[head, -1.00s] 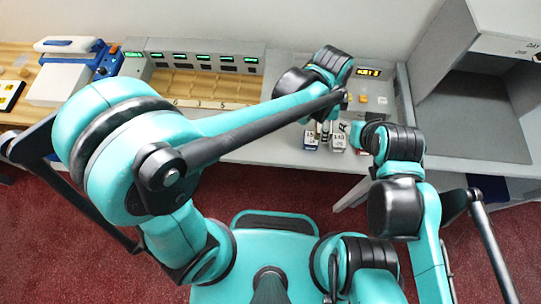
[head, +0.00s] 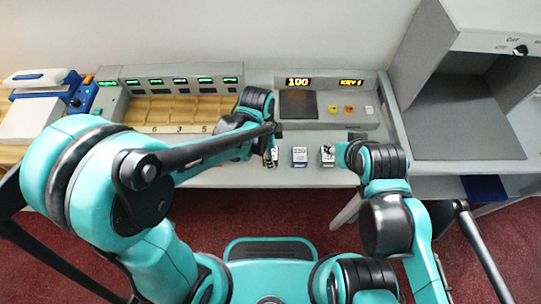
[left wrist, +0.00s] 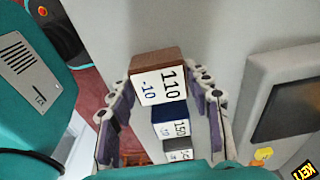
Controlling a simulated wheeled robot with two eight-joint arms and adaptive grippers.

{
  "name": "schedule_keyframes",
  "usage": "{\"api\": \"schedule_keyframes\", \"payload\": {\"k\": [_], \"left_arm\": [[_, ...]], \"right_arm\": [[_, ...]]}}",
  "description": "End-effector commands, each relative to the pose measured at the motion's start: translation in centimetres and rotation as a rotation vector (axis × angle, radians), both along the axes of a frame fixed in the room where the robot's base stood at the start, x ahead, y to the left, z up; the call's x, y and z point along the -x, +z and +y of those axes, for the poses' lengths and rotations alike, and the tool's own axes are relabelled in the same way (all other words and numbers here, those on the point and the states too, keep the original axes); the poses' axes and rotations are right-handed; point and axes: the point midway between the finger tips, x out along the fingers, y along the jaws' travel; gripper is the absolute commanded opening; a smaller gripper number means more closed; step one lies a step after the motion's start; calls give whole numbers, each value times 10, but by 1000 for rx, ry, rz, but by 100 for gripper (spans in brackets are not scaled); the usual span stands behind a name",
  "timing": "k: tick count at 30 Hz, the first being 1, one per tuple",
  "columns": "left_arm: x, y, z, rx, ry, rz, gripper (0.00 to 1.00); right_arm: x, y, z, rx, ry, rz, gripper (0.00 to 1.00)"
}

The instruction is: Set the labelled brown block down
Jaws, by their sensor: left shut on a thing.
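The brown block (left wrist: 158,75) has a white label reading 110 and -10. In the left wrist view it sits between the two fingers of my left gripper (left wrist: 162,100), which is shut on it. In the head view my left gripper (head: 270,155) is near the counter's front edge, left of two other labelled blocks. The block is mostly hidden there, and I cannot tell whether it touches the counter. My right arm's end (head: 345,153) is beside the rightmost block; its fingers are not clear.
A blue block (head: 299,157) and a dark grey block (head: 328,156) stand on the grey counter (head: 225,176). Behind is a console (head: 325,118) with lit displays and buttons. A compartmented rack (head: 175,108) is at left, an open booth (head: 470,115) at right.

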Motion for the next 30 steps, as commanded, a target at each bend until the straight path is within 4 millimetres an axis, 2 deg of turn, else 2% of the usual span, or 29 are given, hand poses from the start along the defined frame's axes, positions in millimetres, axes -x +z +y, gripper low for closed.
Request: {"api": "schedule_keyframes", "payload": {"k": [1,12,13,15,25,30], "left_arm": [[0,-8,0,0,0,0,19],[0,-11,0,0,0,0,19],[0,-10,0,0,0,0,54],[0,-10,0,0,0,0,70],[0,-8,0,0,0,0,70],[0,12,2,0,1,0,70]], "right_arm": [[0,-5,0,0,0,0,40],[0,-7,0,0,0,0,40],[0,-7,0,0,0,0,40],[0,-6,0,0,0,0,40],[0,-4,0,0,0,0,40],[0,6,0,0,0,0,40]]}}
